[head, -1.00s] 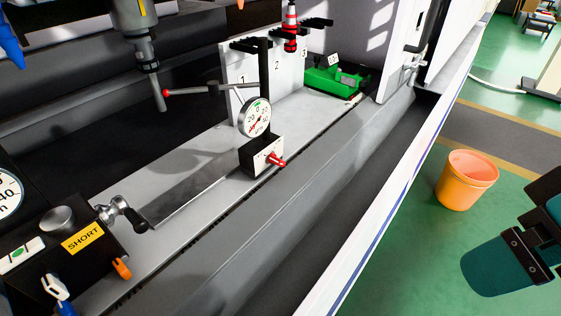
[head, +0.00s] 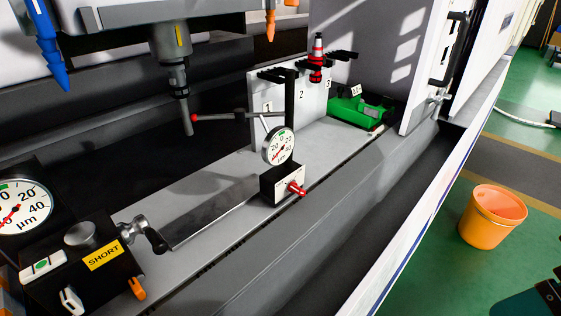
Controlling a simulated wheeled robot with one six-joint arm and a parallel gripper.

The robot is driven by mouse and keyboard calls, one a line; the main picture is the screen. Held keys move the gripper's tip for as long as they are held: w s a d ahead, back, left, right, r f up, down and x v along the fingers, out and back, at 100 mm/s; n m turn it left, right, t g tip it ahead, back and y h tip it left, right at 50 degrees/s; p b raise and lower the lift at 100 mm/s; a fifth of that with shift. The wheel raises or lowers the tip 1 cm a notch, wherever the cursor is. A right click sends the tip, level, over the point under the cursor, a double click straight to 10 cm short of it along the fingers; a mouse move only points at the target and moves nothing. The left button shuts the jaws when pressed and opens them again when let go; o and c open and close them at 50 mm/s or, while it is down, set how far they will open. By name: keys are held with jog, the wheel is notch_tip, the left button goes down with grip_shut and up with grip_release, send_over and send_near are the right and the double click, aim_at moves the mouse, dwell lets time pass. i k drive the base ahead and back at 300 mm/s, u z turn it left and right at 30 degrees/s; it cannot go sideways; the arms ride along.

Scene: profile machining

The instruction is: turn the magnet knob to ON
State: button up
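The magnet knob (head: 297,189) is red and sticks out of the front right face of the black magnetic base (head: 268,190). The base stands on the grey machine table, and small marks on its pale front plate are too small to read, so I cannot tell the knob's setting. A round white dial gauge (head: 279,146) hangs just above the base on a black post (head: 290,95). My gripper is not in view; only a teal and black part of my arm shows at the lower right corner, well away from the knob.
A spindle with a probe (head: 183,100) hangs behind the base. A black box labelled SHORT (head: 103,254) with a crank stands front left. A numbered white panel (head: 262,88) and a green tray (head: 350,106) are behind. An orange bucket (head: 485,222) stands on the floor, right.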

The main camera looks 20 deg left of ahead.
aim_at(293, 187)
jog(key=u, duration=0.05)
jog(key=k, duration=0.5)
jog(key=z, duration=1.35)
jog(key=i, duration=0.45)
jog(key=u, duration=2.95)
